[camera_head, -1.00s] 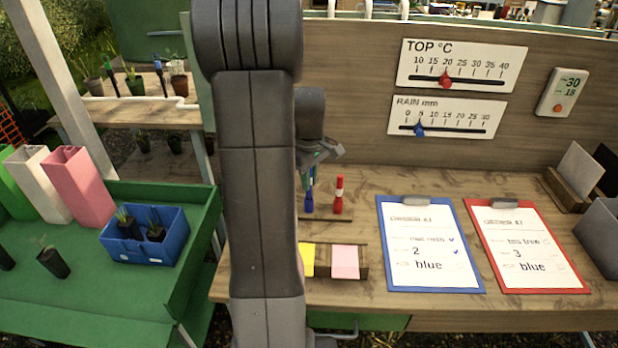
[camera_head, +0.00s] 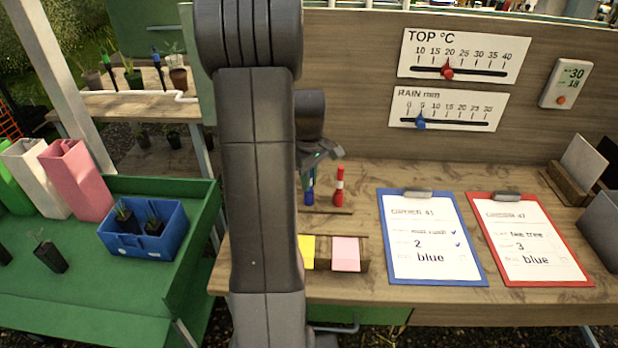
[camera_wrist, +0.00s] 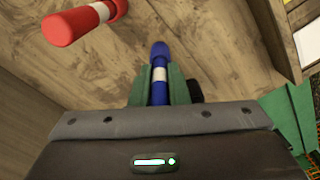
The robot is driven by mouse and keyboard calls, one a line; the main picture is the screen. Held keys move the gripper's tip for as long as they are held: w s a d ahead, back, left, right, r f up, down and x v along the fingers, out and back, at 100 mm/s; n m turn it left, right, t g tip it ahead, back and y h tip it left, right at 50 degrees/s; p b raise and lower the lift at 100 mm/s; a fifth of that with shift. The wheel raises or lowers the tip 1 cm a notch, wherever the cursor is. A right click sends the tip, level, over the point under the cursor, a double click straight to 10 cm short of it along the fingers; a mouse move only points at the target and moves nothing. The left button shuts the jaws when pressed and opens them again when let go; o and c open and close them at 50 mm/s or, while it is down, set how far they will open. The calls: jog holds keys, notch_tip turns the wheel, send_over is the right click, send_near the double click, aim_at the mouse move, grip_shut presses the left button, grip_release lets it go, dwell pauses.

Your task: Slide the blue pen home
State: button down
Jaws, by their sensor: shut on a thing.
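The blue pen (camera_wrist: 160,73) has a white band and sits between the green fingertips of my gripper (camera_wrist: 159,90) in the wrist view. My gripper is shut on it. In the head view, the blue pen (camera_head: 309,192) stands roughly upright below my gripper (camera_head: 318,158), its lower end at a low wooden strip (camera_head: 335,211) on the bench. My gripper hides its upper part. I cannot tell whether its lower end is seated in the strip.
A red pen (camera_head: 339,187) with a white band stands close to the right of the blue pen. A holder with yellow and pink notes (camera_head: 345,252) lies in front. Blue (camera_head: 386,240) and red (camera_head: 481,240) clipboards lie to the right. A wooden back panel (camera_head: 365,60) rises behind.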

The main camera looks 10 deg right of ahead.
jog(key=c, duration=1.3)
grip_release()
notch_tip(320, 180, up, 14)
jog(key=shift+f, duration=0.15)
notch_tip(320, 180, down, 14)
jog(key=shift+r+p, duration=0.3)
jog(key=shift+r, duration=0.25)
jog(key=shift+f, duration=0.1)
